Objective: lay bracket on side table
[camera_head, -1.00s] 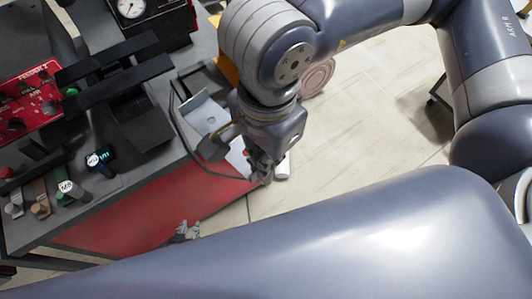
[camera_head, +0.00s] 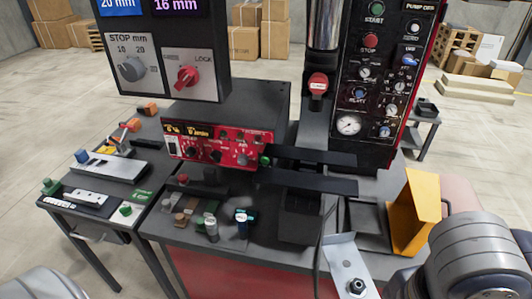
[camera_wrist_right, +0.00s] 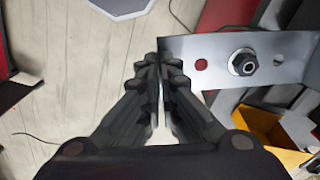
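The bracket (camera_head: 345,262) is a silvery bent plate with a bolt and nut, low in the head view at right of centre. In the right wrist view the bracket (camera_wrist_right: 215,58) extends right from the fingertips, showing the nut and a round hole. My right gripper (camera_wrist_right: 163,75) is shut on one edge of it. In the head view the right fingers are hidden or outside the picture. A small dark side table (camera_head: 62,212) stands at the left, beside the main bench. My left gripper is not in view.
The side table carries a grey fixture (camera_head: 108,165), a light plate (camera_head: 85,197) and green-knobbed parts. The bench holds a red feeder panel (camera_head: 215,146), dark rails (camera_head: 310,183) and a yellow bin (camera_head: 415,215). A display box (camera_head: 165,65) overhangs the bench.

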